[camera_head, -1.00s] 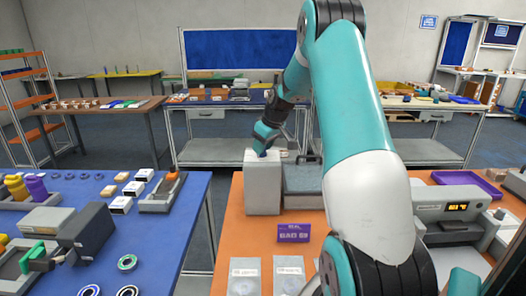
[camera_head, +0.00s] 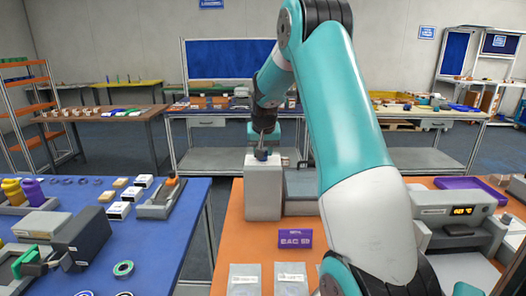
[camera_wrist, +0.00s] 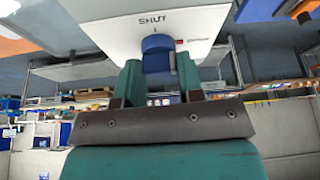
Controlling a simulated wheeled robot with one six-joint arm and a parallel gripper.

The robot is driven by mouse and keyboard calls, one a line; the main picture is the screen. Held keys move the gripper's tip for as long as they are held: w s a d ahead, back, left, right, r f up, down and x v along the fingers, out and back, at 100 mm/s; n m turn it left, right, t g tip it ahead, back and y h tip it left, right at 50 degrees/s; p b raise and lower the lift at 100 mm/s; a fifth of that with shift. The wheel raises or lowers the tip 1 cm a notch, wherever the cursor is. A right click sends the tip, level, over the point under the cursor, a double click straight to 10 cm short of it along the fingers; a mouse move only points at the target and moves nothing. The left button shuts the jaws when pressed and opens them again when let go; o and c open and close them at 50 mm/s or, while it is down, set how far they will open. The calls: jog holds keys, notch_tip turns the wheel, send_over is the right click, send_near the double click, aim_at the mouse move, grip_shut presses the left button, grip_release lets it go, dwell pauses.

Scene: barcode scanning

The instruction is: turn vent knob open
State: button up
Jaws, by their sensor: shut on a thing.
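The vent knob is blue (camera_wrist: 156,48) and sits on a white-grey box (camera_wrist: 105,38) with the word SHUT printed beside the knob. In the head view the box (camera_head: 263,192) stands on the orange table top, and a small blue part of the knob (camera_head: 261,154) shows on its top. My gripper (camera_wrist: 158,72) has one green finger on each side of the knob and is shut on it. In the head view my gripper (camera_head: 262,146) is at the top of the box. The far side of the knob is hidden.
The blue table (camera_head: 170,236) is to the left.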

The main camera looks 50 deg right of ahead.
jog(key=shift+m, duration=0.6)
jog(key=o, duration=0.9)
jog(key=b+v, duration=0.1)
jog(key=v, duration=0.7)
jog(key=b+v, duration=0.1)
jog(key=v, duration=0.8)
jog(key=shift+w+a+r+b, duration=0.2)
jog(key=shift+a+b, duration=0.1)
jog(key=shift+b, duration=0.1)
